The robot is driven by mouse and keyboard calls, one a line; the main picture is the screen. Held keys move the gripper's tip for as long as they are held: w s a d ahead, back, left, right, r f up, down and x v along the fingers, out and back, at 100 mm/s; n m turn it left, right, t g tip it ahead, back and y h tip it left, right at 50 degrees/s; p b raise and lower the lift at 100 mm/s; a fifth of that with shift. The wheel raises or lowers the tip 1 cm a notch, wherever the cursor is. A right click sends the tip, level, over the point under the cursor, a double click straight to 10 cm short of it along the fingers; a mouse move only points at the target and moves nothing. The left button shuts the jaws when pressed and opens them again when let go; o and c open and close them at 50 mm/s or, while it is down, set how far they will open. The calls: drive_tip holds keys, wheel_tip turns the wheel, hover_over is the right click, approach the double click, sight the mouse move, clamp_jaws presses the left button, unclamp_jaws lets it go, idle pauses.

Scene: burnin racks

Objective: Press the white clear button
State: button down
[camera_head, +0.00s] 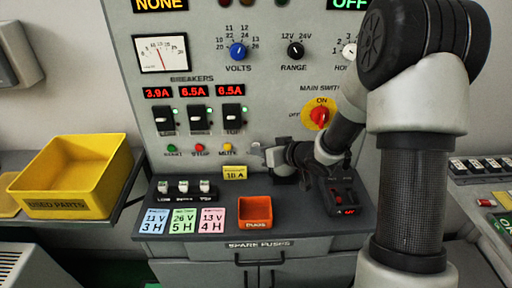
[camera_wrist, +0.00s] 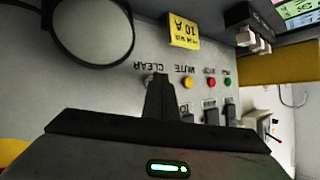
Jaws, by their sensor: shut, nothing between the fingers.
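The control panel (camera_head: 260,90) has a row of small buttons low on its face: green, red and yellow MUTE (camera_head: 228,147). The CLEAR label (camera_wrist: 149,66) shows in the wrist view beside MUTE. The white clear button there is mostly or wholly hidden by my gripper (camera_wrist: 160,78), whose shut, empty fingers point at the panel just by that label. I cannot tell whether the fingertips touch the button.
A yellow "10 A" tag (camera_head: 235,172) sits just below the buttons. An orange tray (camera_head: 255,212), coloured cards and fuse holders are on the ledge. Breaker switches (camera_head: 199,117) and a red main switch (camera_head: 320,115) are above. A yellow bin (camera_head: 75,176) stands at left.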

drive_tip(key=shift+s, duration=0.75)
drive_tip(key=shift+s, duration=2.5)
drive_tip(key=s+d+r+m+h+p, duration=0.2)
drive_tip(key=s+d+r+h+p, duration=0.15)
drive_tip(key=d+r, duration=0.5)
drive_tip(key=s+d+r+m+h+p, duration=0.1)
drive_tip(key=s+d+r+h+p, duration=0.3)
drive_tip(key=r, duration=0.7)
drive_tip(key=s+a+r+m+g, duration=0.1)
drive_tip(key=s+r+g, duration=0.1)
drive_tip(key=s, duration=0.7)
drive_tip(key=s+a+r+m+g+p, duration=0.1)
drive_tip(key=s+r, duration=0.3)
drive_tip(key=s, duration=0.5)
drive_tip(key=shift+s+a+r+g+p, duration=0.15)
drive_tip(key=shift+r+g+p, duration=0.15)
drive_tip(key=shift+g, duration=0.3)
